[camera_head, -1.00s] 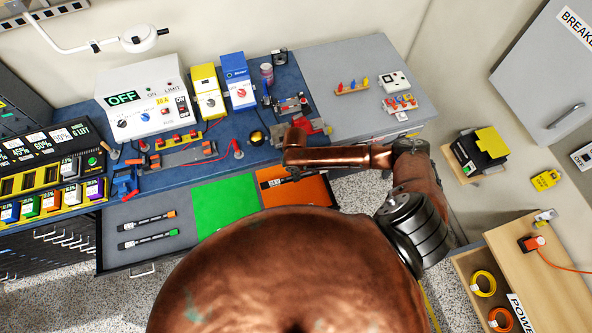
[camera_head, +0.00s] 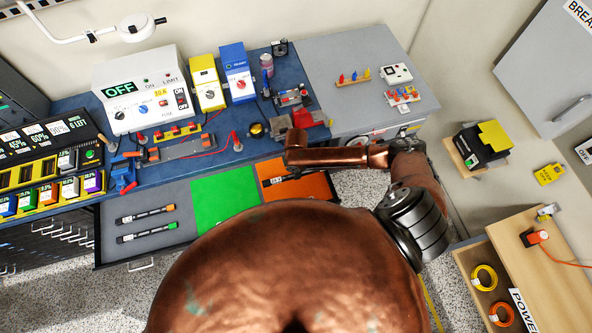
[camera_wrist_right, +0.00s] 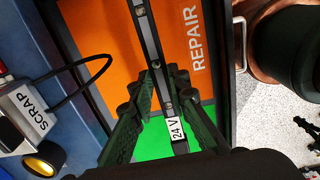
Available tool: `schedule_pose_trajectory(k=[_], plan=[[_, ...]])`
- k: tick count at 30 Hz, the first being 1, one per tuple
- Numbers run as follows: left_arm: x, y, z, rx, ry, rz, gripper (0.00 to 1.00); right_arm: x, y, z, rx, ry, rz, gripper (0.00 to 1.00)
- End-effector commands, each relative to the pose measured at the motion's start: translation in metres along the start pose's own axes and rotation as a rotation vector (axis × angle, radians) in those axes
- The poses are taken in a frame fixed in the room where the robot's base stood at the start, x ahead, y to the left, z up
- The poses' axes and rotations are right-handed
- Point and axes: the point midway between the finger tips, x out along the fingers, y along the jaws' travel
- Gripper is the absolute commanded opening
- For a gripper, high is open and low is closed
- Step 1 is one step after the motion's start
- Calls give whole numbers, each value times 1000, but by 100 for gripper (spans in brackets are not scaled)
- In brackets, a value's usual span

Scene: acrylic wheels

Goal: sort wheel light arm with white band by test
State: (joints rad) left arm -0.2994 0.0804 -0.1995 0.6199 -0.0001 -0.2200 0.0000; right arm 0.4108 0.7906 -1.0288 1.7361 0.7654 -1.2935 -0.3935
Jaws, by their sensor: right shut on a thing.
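My right gripper (camera_wrist_right: 160,105) is shut on a dark light arm (camera_wrist_right: 148,40) with a white 24 V label (camera_wrist_right: 177,129). The arm is over the orange REPAIR mat (camera_wrist_right: 185,25); I cannot tell whether it touches it. In the head view this light arm shows (camera_head: 285,178) over the orange mat (camera_head: 318,187), and my right gripper is mostly hidden by my arm. The green mat (camera_head: 222,200) lies to the left. Two more dark light arms lie on the drawer's grey part: one with an orange end (camera_head: 146,214), one with a green end (camera_head: 147,233). My left gripper is not in view.
The test unit (camera_head: 143,92) reads OFF. A red-lead fixture (camera_head: 181,147), a yellow box (camera_head: 207,88) and a blue box (camera_head: 238,76) stand on the blue bench. A SCRAP box (camera_wrist_right: 28,112) is beside the drawer. The grey bench top at right is partly free.

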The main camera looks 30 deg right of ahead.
Motion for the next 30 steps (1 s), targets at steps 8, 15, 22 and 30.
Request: schedule_pose_trajectory(k=[8,15,22,30], plan=[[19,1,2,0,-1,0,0,35,0,0,1,0,0,0],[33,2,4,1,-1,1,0,62,-1,0,0,1,0,0],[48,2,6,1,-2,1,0,89,-1,0,1,1,0,0],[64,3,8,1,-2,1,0,118,-1,0,0,-1,0,0]])
